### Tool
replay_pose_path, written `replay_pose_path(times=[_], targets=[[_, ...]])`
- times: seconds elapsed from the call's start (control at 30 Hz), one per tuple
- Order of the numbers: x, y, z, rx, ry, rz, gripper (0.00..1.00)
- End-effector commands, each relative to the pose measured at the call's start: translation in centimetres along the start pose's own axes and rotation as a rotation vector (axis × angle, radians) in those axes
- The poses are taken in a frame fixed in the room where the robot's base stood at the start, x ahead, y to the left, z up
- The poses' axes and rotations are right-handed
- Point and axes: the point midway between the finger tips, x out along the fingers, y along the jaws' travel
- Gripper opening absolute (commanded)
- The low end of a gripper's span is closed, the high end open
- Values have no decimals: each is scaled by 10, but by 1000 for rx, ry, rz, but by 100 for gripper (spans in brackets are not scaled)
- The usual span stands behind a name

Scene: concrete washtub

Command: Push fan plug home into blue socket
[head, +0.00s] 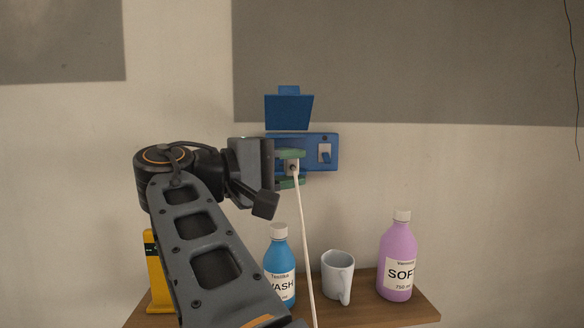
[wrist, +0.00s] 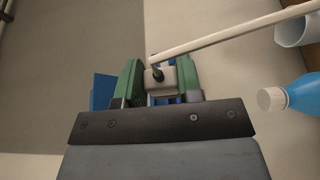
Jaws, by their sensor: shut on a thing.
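The blue socket (head: 331,139) is on the wall in the head view, with its blue lid (head: 289,110) raised above it. A switch (head: 324,153) sits on its right part. My gripper (head: 291,168) is in front of the socket's left part, its green fingers shut on the pale fan plug (head: 292,167). The plug also shows between the fingers in the wrist view (wrist: 160,77). A white cord (head: 304,240) hangs down from it. The plug's pins and the socket holes are hidden, so I cannot tell how far in the plug is.
Below the socket, a wooden shelf (head: 372,312) bears a blue wash bottle (head: 279,262), a grey-white mug (head: 338,272) and a purple softener bottle (head: 397,255). A yellow object (head: 157,275) stands at the left, partly behind my arm. The wall right of the socket is clear.

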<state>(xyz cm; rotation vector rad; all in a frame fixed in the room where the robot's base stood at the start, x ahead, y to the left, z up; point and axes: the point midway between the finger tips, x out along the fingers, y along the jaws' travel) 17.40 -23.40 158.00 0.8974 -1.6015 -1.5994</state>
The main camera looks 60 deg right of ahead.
Motion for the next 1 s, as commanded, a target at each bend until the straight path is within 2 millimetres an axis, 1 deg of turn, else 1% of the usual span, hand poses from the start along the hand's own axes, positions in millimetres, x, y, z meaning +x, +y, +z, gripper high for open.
replay_pose_path(times=[0.4,0.53,0.73,1.0], targets=[[15,2,-32,-1,-6,0,10],[18,1,-40,-2,-7,0,10],[22,1,-47,0,-5,-1,10],[23,0,-50,0,-5,-1,10]])
